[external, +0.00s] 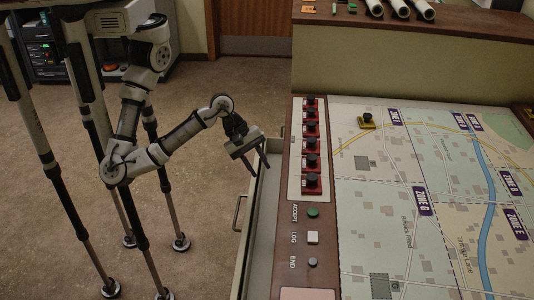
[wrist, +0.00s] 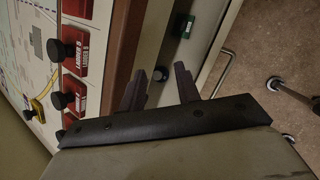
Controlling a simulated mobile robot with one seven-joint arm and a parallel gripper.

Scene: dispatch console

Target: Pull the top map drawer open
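The top map drawer (external: 248,230) stands partly pulled out along the left side of the console, with its pale interior showing between its front and the console edge. Its bar handle (external: 237,212) is on the outer face, and a bar handle also shows in the wrist view (wrist: 222,72). My gripper (external: 256,170) is over the far part of the drawer, pointing down, apart from the handle. A small green item (wrist: 187,27) shows in the drawer area.
The console top carries a map board (external: 400,200) and a column of red switches with black knobs (external: 311,145). A raised ledge (external: 420,60) stands at the back. Floor (external: 195,255) left of the drawer is clear apart from my legs.

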